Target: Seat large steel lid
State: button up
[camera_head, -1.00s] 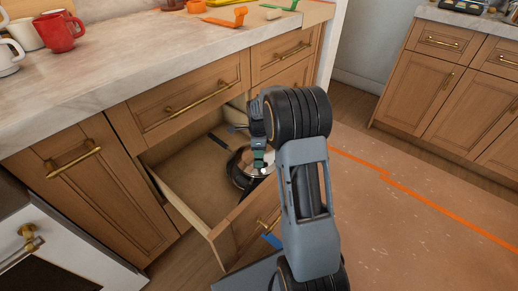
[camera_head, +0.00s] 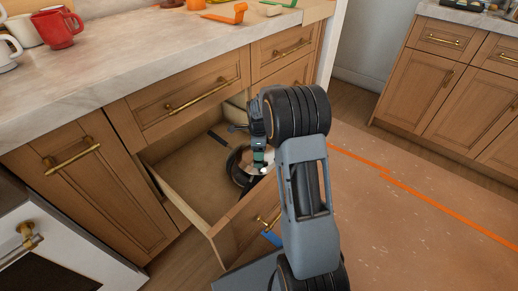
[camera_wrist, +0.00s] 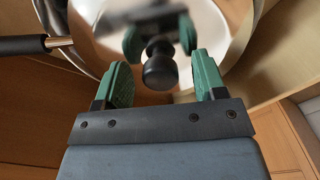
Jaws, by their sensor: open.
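The large steel lid (camera_wrist: 95,15) is shiny, with a round black knob (camera_wrist: 160,70), and mirrors my green fingers. The knob lies between the fingertips of my gripper (camera_wrist: 163,68), with a gap on both sides. My gripper is open. In the head view my gripper (camera_head: 259,160) reaches down into the open drawer (camera_head: 190,175), over a dark round pan (camera_head: 237,172). The lid is mostly hidden there by my gripper. I cannot tell whether it sits flush on the pan.
A black handle (camera_wrist: 22,45) with a metal neck sticks out at left in the wrist view. The drawer front (camera_head: 240,222) stands near my arm. Above is a marble counter (camera_head: 130,65) with a red mug (camera_head: 58,30). The drawer's left part is bare.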

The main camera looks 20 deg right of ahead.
notch_tip(320, 180, up, 14)
jog(key=p, duration=0.5)
jog(key=shift+f, duration=0.1)
jog(key=s+a+r+n+t+p, duration=0.1)
jog(key=s+a+r+n+p, duration=0.2)
jog(key=s+r+n+p, duration=0.4)
jog(key=s+a+r+n+t+p, duration=0.1)
jog(key=s+a+r+n+p, duration=0.3)
jog(key=s+r+n+p, duration=0.3)
jog(key=s+a+r+n+t+p, duration=0.1)
jog(key=s+a+r+n+p, duration=0.2)
jog(key=s+r+n+p, duration=0.5)
notch_tip(320, 180, up, 12)
jog(key=n+p, duration=0.1)
jog(key=p, duration=0.5)
jog(key=shift+a+t, duration=0.3)
